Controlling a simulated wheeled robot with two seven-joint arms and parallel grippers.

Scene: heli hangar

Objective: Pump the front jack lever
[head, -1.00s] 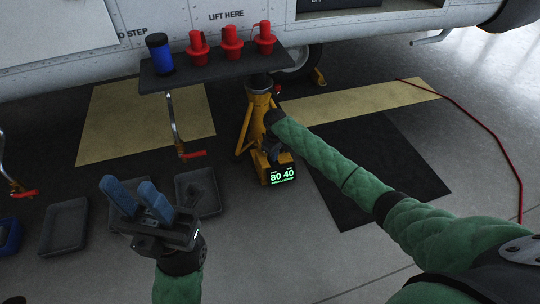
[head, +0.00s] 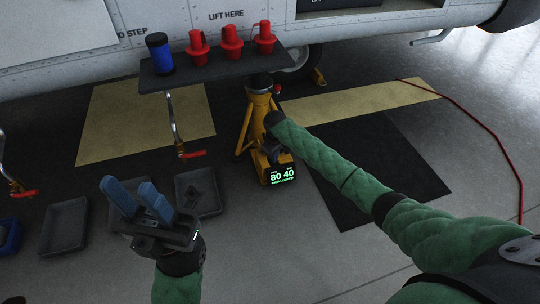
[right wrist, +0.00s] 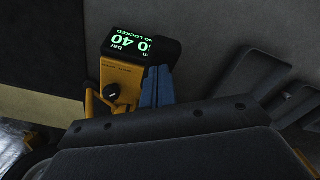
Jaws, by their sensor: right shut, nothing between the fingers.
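The yellow jack (head: 257,112) stands upright under the aircraft belly, with a small display (head: 281,174) at its foot showing 80 and 40 in green. In the right wrist view the yellow jack body (right wrist: 122,76) with a black knob and the display (right wrist: 124,40) are close. My right gripper (right wrist: 157,86) has its blue fingers together beside the jack body, with nothing between them. In the head view its fingers are hidden by my wrist. I cannot make out the lever clearly. My left gripper (head: 137,196) is open and empty, over the floor at the left.
A dark shelf (head: 205,70) holds a blue cylinder (head: 159,54) and several red plugs (head: 231,42). Grey trays (head: 65,226) lie on the floor near my left gripper. A crank with a red handle (head: 193,154) hangs below the shelf. A red hose (head: 492,128) crosses the right floor.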

